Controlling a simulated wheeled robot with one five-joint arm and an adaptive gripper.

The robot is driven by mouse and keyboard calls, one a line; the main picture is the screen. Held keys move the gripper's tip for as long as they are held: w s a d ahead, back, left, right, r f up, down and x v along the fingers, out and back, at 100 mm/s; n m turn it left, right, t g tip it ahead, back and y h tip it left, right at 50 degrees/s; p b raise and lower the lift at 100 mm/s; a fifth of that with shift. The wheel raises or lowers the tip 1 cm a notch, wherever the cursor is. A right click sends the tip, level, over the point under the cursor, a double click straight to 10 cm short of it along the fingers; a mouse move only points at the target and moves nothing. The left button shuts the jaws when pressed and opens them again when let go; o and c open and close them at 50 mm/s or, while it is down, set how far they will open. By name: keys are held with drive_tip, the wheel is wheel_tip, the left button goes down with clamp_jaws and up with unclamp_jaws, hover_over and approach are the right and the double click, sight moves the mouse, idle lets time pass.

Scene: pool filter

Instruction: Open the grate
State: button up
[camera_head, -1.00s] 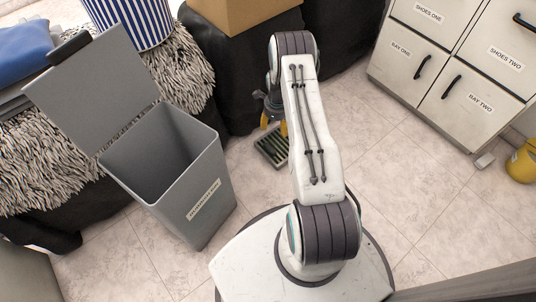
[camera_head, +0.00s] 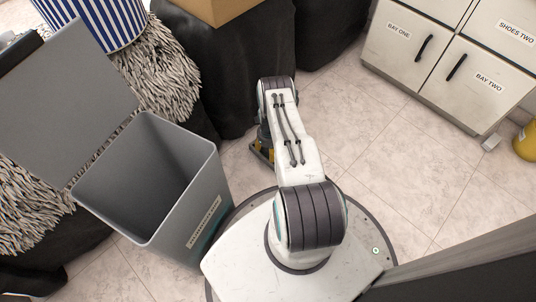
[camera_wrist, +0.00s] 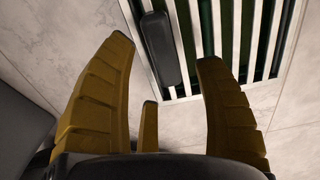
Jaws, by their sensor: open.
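The grate (camera_wrist: 205,28) lies on the floor, with pale parallel bars over dark green gaps. A dark rounded handle (camera_wrist: 162,50) sits on its bars near the left side in the wrist view. My gripper (camera_wrist: 166,52) is open, its yellow fingers spread on either side of the handle in that view. I see no contact with the handle, and the height between them is hard to judge. In the head view my arm hides most of the grate, and only a bit of yellow finger (camera_head: 262,143) shows.
A grey bin (camera_head: 180,215) with its lid up stands close to my base on the left. A black-draped table (camera_head: 245,75) and a shaggy cover (camera_head: 160,75) stand behind. Cabinets (camera_head: 440,65) and a yellow object (camera_head: 526,140) are at right. Tiled floor (camera_head: 400,150) is free there.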

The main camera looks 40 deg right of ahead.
drive_tip(key=shift+f+b, duration=0.5)
drive_tip(key=shift+f, duration=0.85)
drive_tip(key=shift+o, duration=0.3)
